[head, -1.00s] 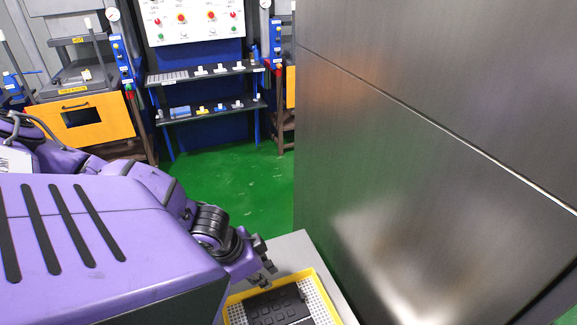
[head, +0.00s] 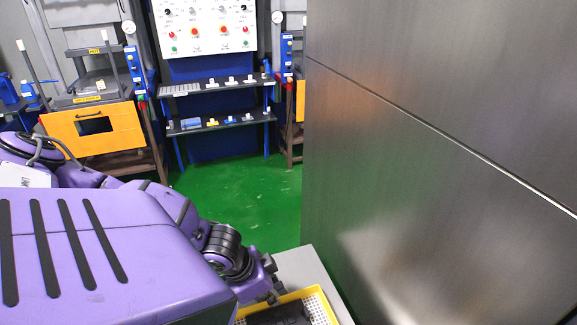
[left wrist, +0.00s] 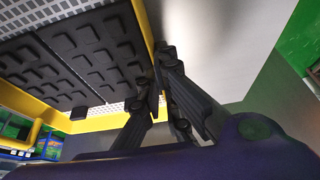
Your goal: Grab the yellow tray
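The yellow tray (head: 242,322) sits on a pale grey surface at the bottom of the head view, partly cut off by the frame. Its yellow wall (left wrist: 146,22) also shows in the left wrist view. It has a white perforated bottom and holds black parts with raised blocks (left wrist: 90,55). My left gripper (head: 273,291) is at the tray's far left edge. In the left wrist view its fingers (left wrist: 160,85) are close together, one on each side of the wall, and look shut on it. The exact contact is partly hidden. My right gripper is not in view.
A large metal panel (head: 440,150) stands close on the right. The grey surface (head: 308,266) extends beyond the tray. Green floor (head: 240,195) is clear behind. A shelf rack (head: 220,122) and a machine with an orange front (head: 120,128) stand at the back.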

